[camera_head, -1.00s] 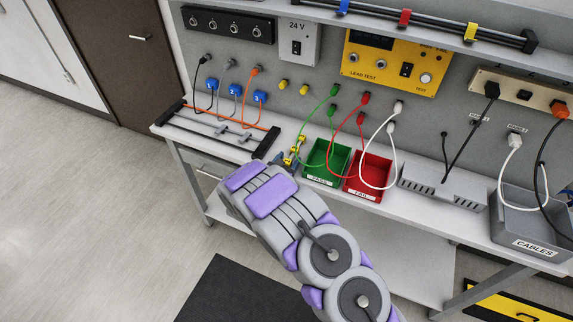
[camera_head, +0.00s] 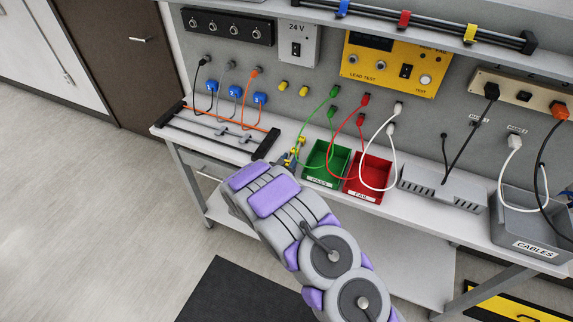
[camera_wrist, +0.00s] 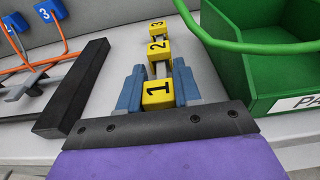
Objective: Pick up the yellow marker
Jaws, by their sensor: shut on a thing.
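Yellow markers numbered 1 (camera_wrist: 157,94), 2 (camera_wrist: 158,49) and 3 (camera_wrist: 157,28) stand in a row along a light rod in the wrist view. My gripper (camera_wrist: 159,76) has its blue-grey fingers on both sides of marker 1, the nearest one, and is shut on it. Marker 1 still lines up with the other two. In the head view, small yellow markers (camera_head: 301,141) show beyond the end of my arm, left of the green bin. My arm hides part of that spot, and the contact with the bench cannot be made out.
The green PASS bin (camera_head: 310,178) is close on the right, with the red FAIL bin (camera_head: 360,192) beside it. Green, red and white cables hang in loops over the bins.

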